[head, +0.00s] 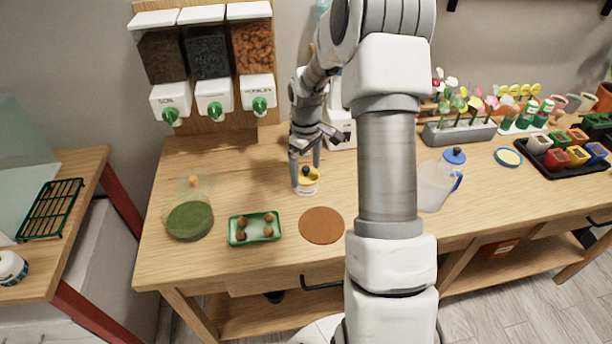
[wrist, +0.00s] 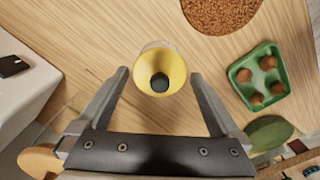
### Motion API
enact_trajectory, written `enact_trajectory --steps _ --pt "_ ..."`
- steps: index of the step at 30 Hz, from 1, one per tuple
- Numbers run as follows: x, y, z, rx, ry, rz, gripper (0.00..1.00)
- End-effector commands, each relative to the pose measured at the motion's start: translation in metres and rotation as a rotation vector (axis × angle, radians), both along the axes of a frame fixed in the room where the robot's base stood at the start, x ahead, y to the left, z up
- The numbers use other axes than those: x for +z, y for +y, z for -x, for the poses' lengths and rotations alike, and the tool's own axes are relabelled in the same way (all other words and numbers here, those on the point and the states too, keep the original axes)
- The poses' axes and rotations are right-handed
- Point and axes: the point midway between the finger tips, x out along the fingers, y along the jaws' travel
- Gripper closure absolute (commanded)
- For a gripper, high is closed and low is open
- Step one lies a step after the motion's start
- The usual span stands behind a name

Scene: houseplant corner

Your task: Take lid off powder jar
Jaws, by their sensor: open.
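The powder jar (head: 308,187) is a small pale jar standing upright on the wooden table. Its yellow lid (head: 311,174) with a dark round knob is on top. In the wrist view the yellow lid (wrist: 150,72) and its dark knob show from above, and the jar's body is mostly hidden under the lid. My gripper (head: 305,172) is open and empty, pointing down at the jar. In the wrist view my gripper's fingers (wrist: 159,75) are apart on either side of the lid, with clear gaps to it.
A green tray (head: 233,239) with several brown balls and a round brown mat (head: 321,225) lie in front of the jar. A green-filled clear container (head: 189,219) stands left, a jug (head: 433,186) right. Dispensers (head: 213,98) hang behind. Bare tabletop surrounds the jar.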

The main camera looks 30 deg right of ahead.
Motion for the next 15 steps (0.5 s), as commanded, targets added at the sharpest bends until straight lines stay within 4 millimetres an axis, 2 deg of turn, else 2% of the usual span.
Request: enact_trajectory --steps 8,15 --pt "-0.0038 -0.0001 -0.0002 -0.001 -0.001 0.000 0.00" --pt "-0.0036 -0.0001 -0.0002 -0.001 -0.001 0.000 0.41"
